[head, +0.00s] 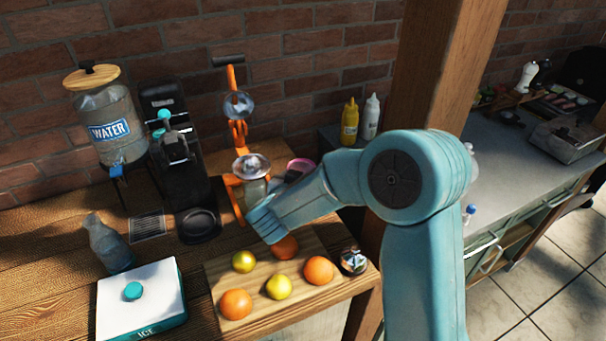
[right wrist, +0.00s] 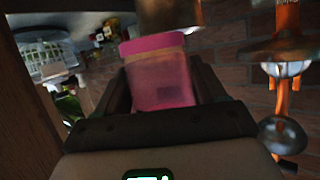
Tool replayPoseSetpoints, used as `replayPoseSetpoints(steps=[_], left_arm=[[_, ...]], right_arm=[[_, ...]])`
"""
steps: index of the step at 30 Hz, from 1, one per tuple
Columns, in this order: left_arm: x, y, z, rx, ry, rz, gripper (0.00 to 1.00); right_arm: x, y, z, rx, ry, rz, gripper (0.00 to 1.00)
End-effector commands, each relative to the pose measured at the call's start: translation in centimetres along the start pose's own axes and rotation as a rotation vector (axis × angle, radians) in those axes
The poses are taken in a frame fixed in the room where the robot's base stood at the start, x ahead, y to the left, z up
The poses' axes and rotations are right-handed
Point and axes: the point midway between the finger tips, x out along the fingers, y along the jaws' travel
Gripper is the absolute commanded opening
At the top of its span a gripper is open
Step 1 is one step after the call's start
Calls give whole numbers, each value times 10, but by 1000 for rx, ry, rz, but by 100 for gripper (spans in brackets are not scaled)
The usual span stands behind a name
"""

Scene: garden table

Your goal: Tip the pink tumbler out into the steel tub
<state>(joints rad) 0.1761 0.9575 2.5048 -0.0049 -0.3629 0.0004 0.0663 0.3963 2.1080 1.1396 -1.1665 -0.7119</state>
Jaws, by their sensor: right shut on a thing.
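The pink tumbler (right wrist: 158,80) stands between the two dark jaws of my right gripper (right wrist: 160,95) in the right wrist view, and the gripper is shut on it. In the head view only the tumbler's pink rim (head: 301,163) shows, behind my right forearm and beside the orange juicer. The jaws are mostly hidden there. How full the tumbler is, I cannot tell. A small shiny metal vessel (head: 353,262), which may be the steel tub, is at the right end of the wooden counter, below my forearm. My left gripper is not in view.
A cutting board (head: 255,306) with oranges and lemons lies beneath my forearm. The orange juicer (head: 237,150), black coffee machine (head: 175,150) and water dispenser (head: 108,125) stand behind. A white ice box (head: 142,295) is at front left. A wooden post (head: 430,70) rises behind my arm.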

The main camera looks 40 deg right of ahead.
Motion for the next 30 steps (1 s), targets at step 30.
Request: replayPoseSetpoints(steps=[30], left_arm=[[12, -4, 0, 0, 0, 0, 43]], right_arm=[[49, 97, 16, 194, 20, 574, 38]])
